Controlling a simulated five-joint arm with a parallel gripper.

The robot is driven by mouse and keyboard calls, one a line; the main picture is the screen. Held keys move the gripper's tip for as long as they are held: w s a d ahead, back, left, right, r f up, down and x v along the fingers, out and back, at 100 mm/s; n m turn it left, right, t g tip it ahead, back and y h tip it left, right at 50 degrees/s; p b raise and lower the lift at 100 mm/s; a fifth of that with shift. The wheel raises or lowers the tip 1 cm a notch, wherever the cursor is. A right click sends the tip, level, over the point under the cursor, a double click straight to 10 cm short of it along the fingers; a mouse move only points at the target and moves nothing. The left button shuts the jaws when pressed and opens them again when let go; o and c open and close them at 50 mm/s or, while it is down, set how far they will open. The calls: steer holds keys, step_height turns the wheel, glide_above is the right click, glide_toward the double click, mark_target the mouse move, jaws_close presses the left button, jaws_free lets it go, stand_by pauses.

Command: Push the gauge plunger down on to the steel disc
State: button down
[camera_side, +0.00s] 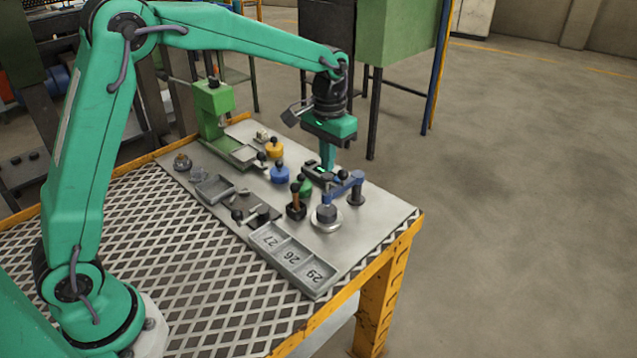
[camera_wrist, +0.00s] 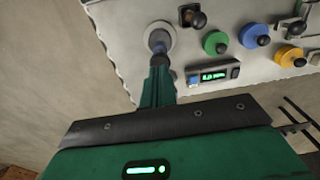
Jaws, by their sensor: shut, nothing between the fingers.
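The gauge has a blue arm (camera_side: 343,188) on a dark post, reaching over a round steel disc (camera_side: 328,225). The plunger (camera_side: 326,212) hangs at the arm's end, above the disc; whether it touches the disc I cannot tell. In the wrist view the pale disc (camera_wrist: 172,36) lies just past my fingertips, with the plunger's dark end over it. My gripper (camera_side: 327,163) points down, shut and empty, above the gauge area; it also shows in the wrist view (camera_wrist: 159,68). Its gap to the plunger is unclear. A black readout box (camera_wrist: 212,75) with a lit green display lies beside the gauge.
Green, blue (camera_side: 280,174) and yellow (camera_side: 274,148) round knobbed pieces and a dark-handled stamp (camera_side: 296,206) stand left of the gauge. A grey numbered tray (camera_side: 292,256) lies in front. A green press (camera_side: 212,108) stands at back left. The plate's right edge is close by.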

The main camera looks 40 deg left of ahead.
steer(key=shift+f, duration=1.4)
stand_by(1.2)
steer(key=shift+r, duration=0.15)
stand_by(0.4)
steer(key=shift+r, duration=1)
steer(key=shift+r, duration=2.5)
steer(key=shift+s, duration=0.1)
